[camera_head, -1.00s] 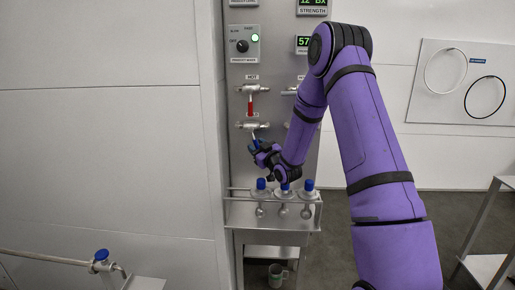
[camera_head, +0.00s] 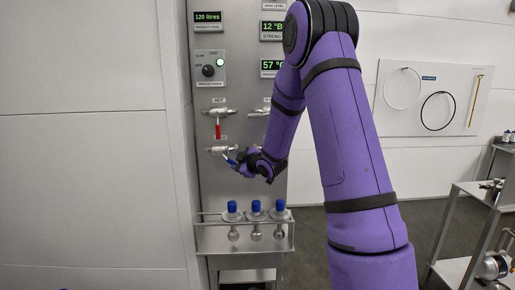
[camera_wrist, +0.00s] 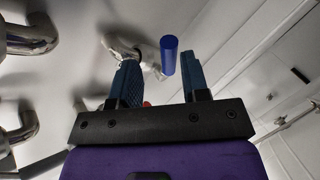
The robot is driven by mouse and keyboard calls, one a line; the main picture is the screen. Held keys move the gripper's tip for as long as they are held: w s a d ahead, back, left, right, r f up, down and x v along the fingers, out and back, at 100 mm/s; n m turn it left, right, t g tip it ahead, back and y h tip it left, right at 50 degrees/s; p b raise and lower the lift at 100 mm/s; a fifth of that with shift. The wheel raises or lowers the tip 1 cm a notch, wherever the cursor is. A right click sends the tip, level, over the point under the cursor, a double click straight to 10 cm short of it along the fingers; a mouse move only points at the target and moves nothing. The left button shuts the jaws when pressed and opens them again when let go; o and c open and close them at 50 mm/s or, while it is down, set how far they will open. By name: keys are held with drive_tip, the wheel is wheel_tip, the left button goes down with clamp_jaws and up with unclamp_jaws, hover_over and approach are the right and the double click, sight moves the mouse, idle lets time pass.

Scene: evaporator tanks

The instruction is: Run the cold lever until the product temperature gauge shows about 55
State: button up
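The cold lever, with a blue grip (camera_head: 230,161), hangs slanted down to the right from the lower left valve on the panel. My gripper (camera_head: 239,164) is right beside it in the head view and partly hides it. In the wrist view the blue grip (camera_wrist: 168,55) stands between the fingertips of my open gripper (camera_wrist: 162,75), with gaps on both sides. The product temperature gauge (camera_head: 272,68) is a green display reading 57 °, its right end covered by my arm.
The red hot lever (camera_head: 218,130) hangs down just above the cold valve. A rack (camera_head: 245,222) with several blue-capped flasks sticks out below my gripper. A steel trolley (camera_head: 465,225) stands at right. The white wall (camera_head: 85,150) at left is bare.

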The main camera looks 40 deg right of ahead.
drive_tip(key=s+a+r+m+g+h, duration=0.1)
drive_tip(key=s+a+r+m, duration=0.1)
drive_tip(key=s+r, duration=0.2)
drive_tip(key=s+a+r+m+g+h, duration=0.1)
drive_tip(key=s+a+r+m+g, duration=0.1)
drive_tip(key=s, duration=0.8)
drive_tip(key=s+a+r+m+g+h, duration=0.1)
drive_tip(key=s+a+r+m+g, duration=0.1)
drive_tip(key=s+r, duration=0.5)
drive_tip(key=shift+s+a+m, duration=0.4)
drive_tip(key=shift+a+m, duration=0.1)
drive_tip(key=shift+a, duration=0.75)
